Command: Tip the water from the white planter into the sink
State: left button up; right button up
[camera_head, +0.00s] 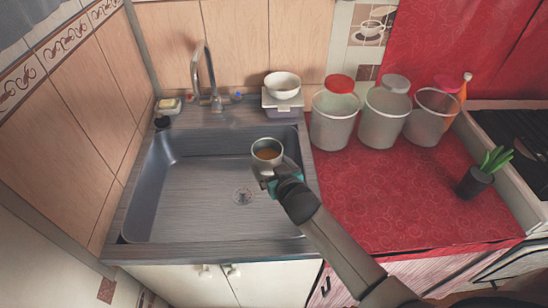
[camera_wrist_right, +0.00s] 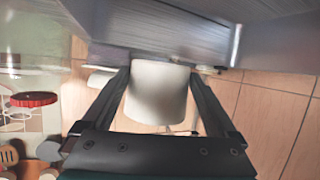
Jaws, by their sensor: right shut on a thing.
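The white planter (camera_head: 257,157) is in the head view, above the right part of the sink (camera_head: 195,185). Its mouth faces up and it looks roughly upright, with something brown inside; I cannot make out water. My right gripper (camera_head: 268,176) is shut on the planter from the near side. In the right wrist view the pale planter (camera_wrist_right: 157,92) sits between the two dark fingers of my right gripper (camera_wrist_right: 160,100). My left gripper is in neither view.
A faucet (camera_head: 208,75) stands behind the sink. A white bowl on a scale (camera_head: 283,103) stands at the back right of the sink. Several clear containers (camera_head: 334,118) stand on the red counter, with a potted plant (camera_head: 476,181) at the right. The sink floor looks clear.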

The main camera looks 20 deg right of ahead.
jog(key=shift+s, duration=0.1)
jog(key=shift+a+f, duration=0.1)
jog(key=shift+f, duration=0.05)
jog(key=f+b, duration=0.1)
jog(key=b, duration=0.1)
jog(key=a+n+h+b, duration=0.1)
jog(key=b, duration=0.1)
jog(key=shift+f+n, duration=0.3)
jog(key=shift+f, duration=0.1)
jog(key=shift+a+f+n+h+b, duration=0.3)
jog(key=shift+f+n+h+b, duration=0.25)
jog(key=shift+n+b, duration=0.45)
jog(key=shift+r, duration=0.1)
jog(key=shift+d+r+n+h, duration=0.15)
jog(key=shift+r+n+h, duration=0.25)
jog(key=shift+n+h, duration=0.15)
